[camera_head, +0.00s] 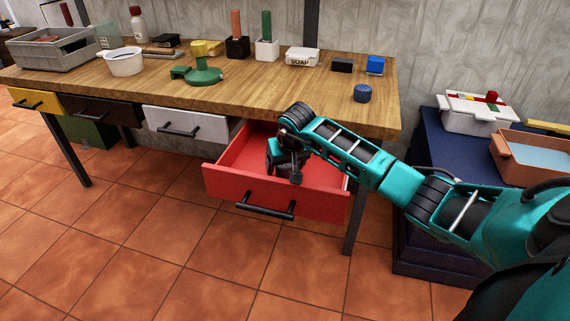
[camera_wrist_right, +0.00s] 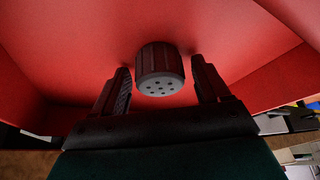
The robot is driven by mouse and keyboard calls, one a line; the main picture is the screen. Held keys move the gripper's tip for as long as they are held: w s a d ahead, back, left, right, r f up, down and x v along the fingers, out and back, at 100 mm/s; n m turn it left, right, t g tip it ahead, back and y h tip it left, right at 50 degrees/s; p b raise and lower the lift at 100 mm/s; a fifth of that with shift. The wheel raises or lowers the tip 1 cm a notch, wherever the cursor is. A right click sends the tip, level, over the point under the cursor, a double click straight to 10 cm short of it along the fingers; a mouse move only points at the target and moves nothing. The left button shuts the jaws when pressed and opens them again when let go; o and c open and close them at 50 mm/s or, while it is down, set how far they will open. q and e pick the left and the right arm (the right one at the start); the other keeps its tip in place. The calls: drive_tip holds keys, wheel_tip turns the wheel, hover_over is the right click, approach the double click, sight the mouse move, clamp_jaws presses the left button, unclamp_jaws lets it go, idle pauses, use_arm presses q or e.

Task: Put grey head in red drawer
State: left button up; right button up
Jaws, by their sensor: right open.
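The red drawer (camera_head: 228,182) is pulled out under the right part of the workbench. My right gripper (camera_head: 286,166) points down inside it. In the right wrist view the grey head (camera_wrist_right: 160,70), a ribbed dark grey piece with a lighter face full of small holes, is between the two fingers of my right gripper (camera_wrist_right: 162,82). The fingers are open, with a gap on each side of the head. The red drawer interior (camera_wrist_right: 75,50) surrounds it; whether the head rests on the drawer floor I cannot tell. In the head view my gripper hides the head. My left gripper is not in view.
The wooden workbench (camera_head: 330,105) holds a green part (camera_head: 203,72), a soap box (camera_head: 302,57) and a blue round piece (camera_head: 362,93). White (camera_head: 185,127), dark (camera_head: 100,110) and yellow (camera_head: 33,99) drawers are shut. A blue stand (camera_head: 440,165) with bins is at right.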

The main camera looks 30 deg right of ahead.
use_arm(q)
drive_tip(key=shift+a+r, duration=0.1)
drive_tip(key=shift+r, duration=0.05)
use_arm(e)
drive_tip(key=shift+r, duration=0.1)
drive_tip(key=shift+r+p, duration=0.35)
drive_tip(key=shift+r, duration=0.05)
use_arm(q)
drive_tip(key=p, duration=0.1)
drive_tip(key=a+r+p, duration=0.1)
drive_tip(key=p, duration=0.1)
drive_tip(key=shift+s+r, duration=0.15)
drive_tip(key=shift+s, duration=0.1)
use_arm(e)
drive_tip(key=v, duration=1.1)
drive_tip(key=shift+s, duration=0.2)
drive_tip(key=shift+r, duration=0.1)
